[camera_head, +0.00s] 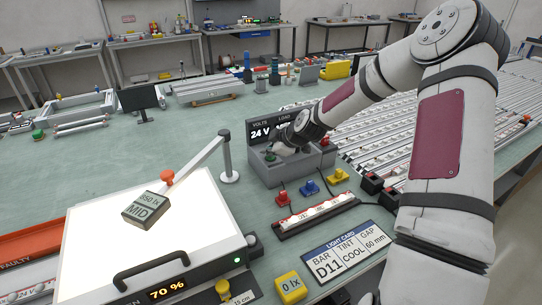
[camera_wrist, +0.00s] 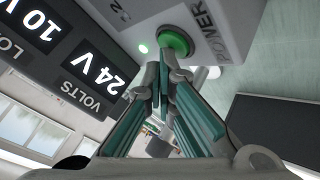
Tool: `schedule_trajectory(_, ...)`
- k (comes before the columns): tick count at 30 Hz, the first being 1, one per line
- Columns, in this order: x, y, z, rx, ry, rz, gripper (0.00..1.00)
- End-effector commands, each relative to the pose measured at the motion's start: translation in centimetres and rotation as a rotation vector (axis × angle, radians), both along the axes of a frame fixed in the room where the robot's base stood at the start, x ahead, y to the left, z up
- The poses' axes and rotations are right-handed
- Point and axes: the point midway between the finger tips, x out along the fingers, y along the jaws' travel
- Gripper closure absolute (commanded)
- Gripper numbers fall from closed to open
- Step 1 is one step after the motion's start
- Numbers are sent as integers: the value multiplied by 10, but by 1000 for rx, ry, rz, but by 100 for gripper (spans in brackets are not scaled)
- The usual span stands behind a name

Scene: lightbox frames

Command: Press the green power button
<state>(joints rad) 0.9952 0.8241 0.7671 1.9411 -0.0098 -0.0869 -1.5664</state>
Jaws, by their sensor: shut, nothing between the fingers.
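The green power button (camera_wrist: 175,42) is a round dome on the grey face of the power supply, beside the letters "POWER". In the head view the button (camera_head: 270,157) sits on the grey power supply box (camera_head: 268,173), partly covered by my gripper (camera_head: 279,150). In the wrist view my gripper (camera_wrist: 163,74) is shut and empty. Its fingertips are right at the button's edge; I cannot tell whether they touch it. A small green light (camera_wrist: 143,48) glows beside the button. The supply's display (camera_wrist: 98,68) reads 24 V under VOLTS and a partly cut-off 10 under LOAD.
Red, blue and yellow plugs (camera_head: 310,187) lie in front of the supply. A lit panel (camera_head: 98,230) with a grey "850 lx MID" block (camera_head: 147,209) stands at the left, a post (camera_head: 228,158) behind it. Light bars (camera_head: 370,135) fill the right side.

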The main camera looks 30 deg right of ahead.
Motion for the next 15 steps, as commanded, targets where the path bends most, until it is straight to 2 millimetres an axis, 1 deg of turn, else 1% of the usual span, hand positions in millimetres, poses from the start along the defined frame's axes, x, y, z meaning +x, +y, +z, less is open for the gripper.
schedule_trajectory(10,0,0,-1,0,2,-1,100)
schedule_trajectory(15,-1,0,4,0,1,1,100)
